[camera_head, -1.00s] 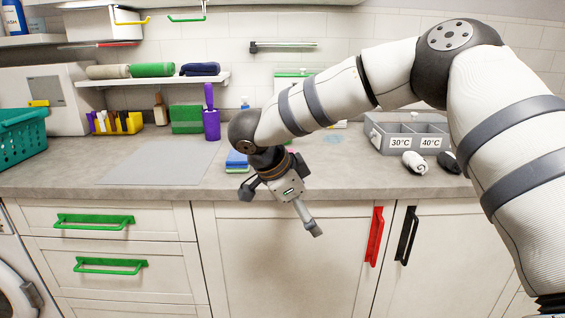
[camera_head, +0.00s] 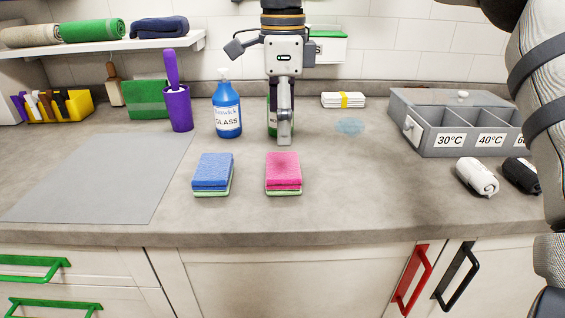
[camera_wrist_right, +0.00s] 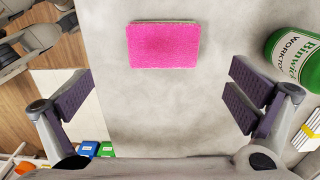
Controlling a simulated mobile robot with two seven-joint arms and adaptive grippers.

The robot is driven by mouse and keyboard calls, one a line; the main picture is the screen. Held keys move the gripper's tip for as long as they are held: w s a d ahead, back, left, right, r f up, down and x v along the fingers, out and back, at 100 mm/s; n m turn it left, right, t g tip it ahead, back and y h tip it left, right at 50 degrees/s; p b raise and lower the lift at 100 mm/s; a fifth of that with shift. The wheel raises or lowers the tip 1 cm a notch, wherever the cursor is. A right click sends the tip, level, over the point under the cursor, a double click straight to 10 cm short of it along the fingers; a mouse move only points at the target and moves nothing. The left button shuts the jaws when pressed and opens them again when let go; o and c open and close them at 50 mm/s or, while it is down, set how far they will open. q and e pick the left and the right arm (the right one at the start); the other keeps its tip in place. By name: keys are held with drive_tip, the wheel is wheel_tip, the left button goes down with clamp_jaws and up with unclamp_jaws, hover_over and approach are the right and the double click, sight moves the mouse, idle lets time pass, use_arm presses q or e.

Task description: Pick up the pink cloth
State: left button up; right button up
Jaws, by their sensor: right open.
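The pink cloth (camera_head: 283,170) looks like a thick, sponge-like pad with a pale green layer under it. It lies flat near the counter's front, right of a similar blue pad (camera_head: 212,172). In the right wrist view the pink cloth (camera_wrist_right: 163,45) shows whole, above the gap between the fingers. My right gripper (camera_head: 259,95) hangs over the counter behind the pink cloth in the head view. Its fingers are wide apart in the right wrist view (camera_wrist_right: 160,97), with nothing between them. It does not touch the cloth. My left gripper is not in view.
A green-labelled bottle (camera_wrist_right: 294,58) stands beside the gripper, partly hidden in the head view. A blue spray bottle (camera_head: 226,108) and purple holder (camera_head: 178,108) stand left. A grey sorting box (camera_head: 413,131) and rolled cloths (camera_head: 478,176) are right. The counter around the pink cloth is clear.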

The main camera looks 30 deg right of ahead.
sight(283, 164)
wheel_tip(283, 164, down, 10)
drive_tip(key=shift+w+d+r, duration=0.1)
drive_tip(key=shift+w+r, duration=0.05)
drive_tip(key=shift+r, duration=0.1)
drive_tip(key=c, duration=1.1)
